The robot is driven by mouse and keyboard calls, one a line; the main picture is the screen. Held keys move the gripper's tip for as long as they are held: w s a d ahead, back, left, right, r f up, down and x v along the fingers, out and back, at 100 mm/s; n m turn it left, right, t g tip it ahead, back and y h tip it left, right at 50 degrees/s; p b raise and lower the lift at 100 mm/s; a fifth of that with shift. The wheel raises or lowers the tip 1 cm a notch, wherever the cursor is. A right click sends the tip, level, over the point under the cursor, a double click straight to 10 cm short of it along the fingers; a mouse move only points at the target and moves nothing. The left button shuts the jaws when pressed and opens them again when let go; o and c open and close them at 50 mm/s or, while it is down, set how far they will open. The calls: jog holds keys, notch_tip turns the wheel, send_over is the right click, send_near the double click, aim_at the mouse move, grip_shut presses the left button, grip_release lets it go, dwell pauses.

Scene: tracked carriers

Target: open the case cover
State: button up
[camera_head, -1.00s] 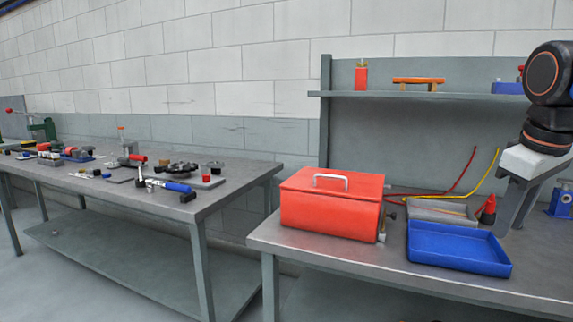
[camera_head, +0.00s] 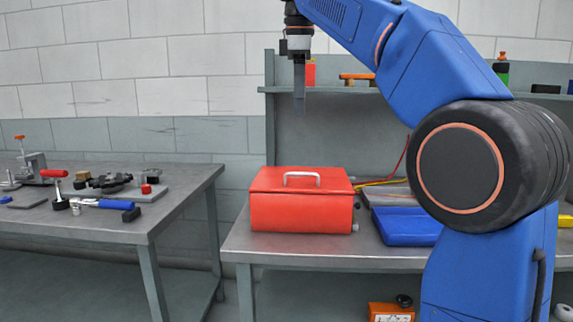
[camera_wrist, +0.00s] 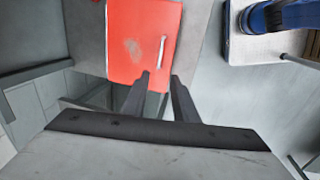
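The red case (camera_head: 302,211) stands on the right-hand bench with its cover (camera_head: 262,179) shut. A pale handle (camera_head: 301,176) is on top of the cover. In the wrist view the red cover (camera_wrist: 128,40) is below my gripper, with its handle (camera_wrist: 162,49) right of the cover's middle. My gripper (camera_head: 299,108) hangs above the case, pointing down, well apart from it. In the wrist view the two fingers of my gripper (camera_wrist: 160,82) are spread with nothing between them.
A blue tray (camera_head: 405,226) lies right of the case, partly hidden by my arm. A shelf (camera_head: 340,90) with small items runs behind. The left bench (camera_head: 130,220) holds tools, with a gap between the benches. An orange box (camera_head: 390,312) is low in front.

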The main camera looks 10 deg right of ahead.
send_over(299, 186)
jog(key=f, duration=1.6)
jog(key=shift+s+f, duration=0.25)
jog(key=shift+f, duration=0.1)
jog(key=shift+c, duration=0.2)
grip_shut()
dwell(0.4)
